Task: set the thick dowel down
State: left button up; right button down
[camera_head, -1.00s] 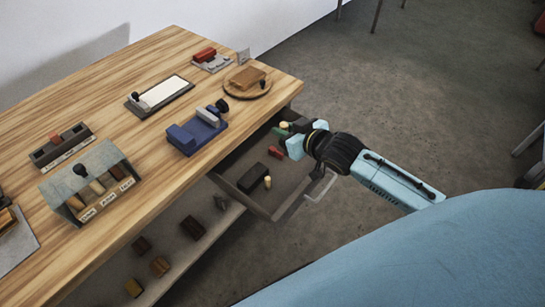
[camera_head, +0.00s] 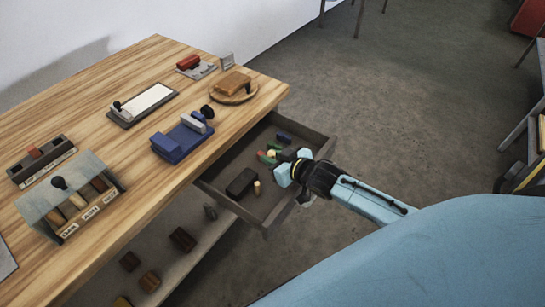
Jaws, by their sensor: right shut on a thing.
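My right gripper (camera_head: 294,163) is over the open drawer (camera_head: 264,213) at the table's right side, low over its contents. Its jaws are shut on the thick dowel, whose pale round end (camera_head: 271,153) shows just past the fingers. The rest of the dowel is largely hidden by the gripper. I cannot tell whether it touches the drawer floor. My left gripper is out of view.
The drawer also holds a black block (camera_head: 241,182), a small upright pale peg (camera_head: 257,187), a dark blue piece (camera_head: 284,138) and small red and green pieces. Bare floor shows toward the drawer's front left. The wooden table (camera_head: 120,80) stands beside it.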

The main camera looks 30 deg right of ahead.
jog(key=shift+f, duration=0.6)
jog(key=c, duration=1.3)
grip_release()
jog(key=shift+r, duration=0.1)
jog(key=shift+r, duration=0.3)
jog(key=v, duration=0.4)
jog(key=p+v, duration=0.1)
jog(key=v, duration=0.3)
jog(key=p+v, duration=0.1)
jog(key=v, duration=0.3)
jog(key=shift+r, duration=0.35)
